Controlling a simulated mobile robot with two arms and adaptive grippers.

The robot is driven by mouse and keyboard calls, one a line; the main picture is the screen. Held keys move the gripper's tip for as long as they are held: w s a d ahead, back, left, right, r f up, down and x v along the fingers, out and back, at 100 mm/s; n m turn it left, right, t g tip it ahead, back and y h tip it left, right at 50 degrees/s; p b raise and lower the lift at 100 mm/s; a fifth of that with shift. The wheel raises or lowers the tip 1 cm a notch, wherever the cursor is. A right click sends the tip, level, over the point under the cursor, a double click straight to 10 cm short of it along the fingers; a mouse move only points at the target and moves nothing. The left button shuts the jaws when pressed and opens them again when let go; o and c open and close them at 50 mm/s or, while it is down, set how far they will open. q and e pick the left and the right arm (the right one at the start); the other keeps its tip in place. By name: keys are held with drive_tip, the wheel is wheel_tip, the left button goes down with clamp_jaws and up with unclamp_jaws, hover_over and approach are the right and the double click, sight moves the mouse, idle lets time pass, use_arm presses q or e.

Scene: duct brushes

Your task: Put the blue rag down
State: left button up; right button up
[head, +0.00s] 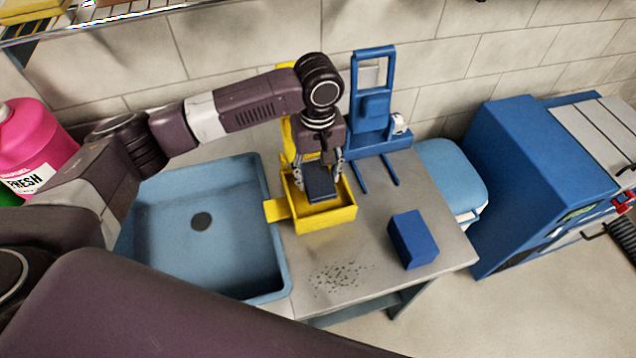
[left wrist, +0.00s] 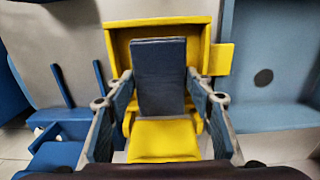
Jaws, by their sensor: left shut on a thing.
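The blue rag (head: 321,183) looks like a dark navy folded block. My left gripper (head: 320,178) points down and is shut on it, with a finger on either side. The rag is over or inside the yellow open box (head: 325,219); I cannot tell whether it touches the bottom. In the left wrist view the rag (left wrist: 160,75) lies between the fingers (left wrist: 160,110), with the yellow box (left wrist: 195,38) around and beneath it. My right gripper is not in view.
A blue sink basin (head: 205,260) is left of the box. A blue block (head: 413,238) stands on the counter (head: 375,215) to the right, near dark specks (head: 340,277). A blue upright stand (head: 373,110) is behind. A pink bottle (head: 28,140) is at far left.

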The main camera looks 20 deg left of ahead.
sight(318, 187)
use_arm(q)
wheel_tip(318, 187, down, 4)
drive_tip(key=shift+f+p, duration=0.15)
drive_tip(key=shift+p, duration=0.2)
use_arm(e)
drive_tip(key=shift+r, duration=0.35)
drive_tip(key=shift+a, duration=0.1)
use_arm(q)
drive_tip(key=o, duration=1)
drive_tip(key=shift+f, duration=0.1)
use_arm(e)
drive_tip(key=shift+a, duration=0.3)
use_arm(q)
wheel_tip(318, 187, up, 11)
drive_tip(key=b, duration=0.2)
drive_tip(key=shift+b, duration=0.35)
drive_tip(key=shift+r, duration=0.65)
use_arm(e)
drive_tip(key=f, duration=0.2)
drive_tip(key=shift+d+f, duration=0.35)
